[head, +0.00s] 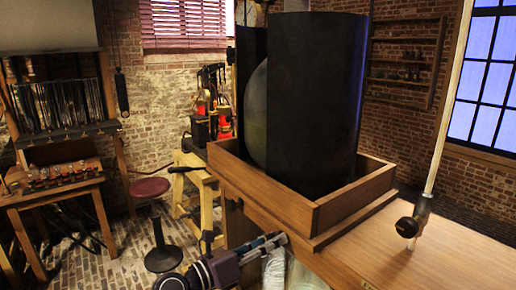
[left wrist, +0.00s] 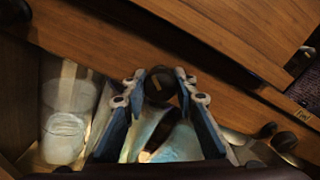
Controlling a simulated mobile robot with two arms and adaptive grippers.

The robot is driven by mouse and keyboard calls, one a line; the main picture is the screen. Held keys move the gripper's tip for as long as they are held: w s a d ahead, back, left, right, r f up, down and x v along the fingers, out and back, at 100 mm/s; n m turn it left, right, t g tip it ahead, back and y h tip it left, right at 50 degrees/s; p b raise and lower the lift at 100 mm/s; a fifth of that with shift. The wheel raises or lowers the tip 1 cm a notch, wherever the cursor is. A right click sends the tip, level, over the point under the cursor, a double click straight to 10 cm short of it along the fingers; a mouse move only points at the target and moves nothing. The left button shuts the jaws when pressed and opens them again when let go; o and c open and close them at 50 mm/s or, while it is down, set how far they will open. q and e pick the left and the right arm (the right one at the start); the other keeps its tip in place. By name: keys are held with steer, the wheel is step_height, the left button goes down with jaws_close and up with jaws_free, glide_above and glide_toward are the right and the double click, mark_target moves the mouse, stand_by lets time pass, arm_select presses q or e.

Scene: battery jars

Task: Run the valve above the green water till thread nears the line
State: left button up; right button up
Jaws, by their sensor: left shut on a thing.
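My left gripper (head: 274,242) reaches in from the lower left to the front of the wooden cabinet. In the left wrist view its two blue-padded fingers (left wrist: 160,88) are closed on a dark round knob (left wrist: 159,82), taken as the valve, on the wooden front. Below and behind the fingers is a glass vessel with pale, bluish-green tints (left wrist: 178,145), partly hidden by them. A clear glass jar with whitish contents (left wrist: 63,138) stands to the left. I cannot make out a thread or a line. My right gripper is not in view.
A wooden tray (head: 317,222) on the cabinet top holds dark curved panels (head: 313,105) around a large globe. More dark knobs (left wrist: 285,138) and a small label (left wrist: 305,115) are at the right. A stool (head: 150,190) stands at the left.

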arm_select(q)
steer(key=shift+f, duration=0.1)
steer(key=m+b, duration=0.3)
steer(key=m, duration=0.1)
steer(key=shift+f+m+b, duration=0.2)
steer(key=shift+m+b, duration=0.1)
steer(key=shift+b, duration=0.05)
steer(key=shift+r+m+b, duration=0.15)
steer(key=shift+m+b, duration=0.45)
steer(key=shift+m, duration=0.4)
steer(key=shift+r, duration=0.15)
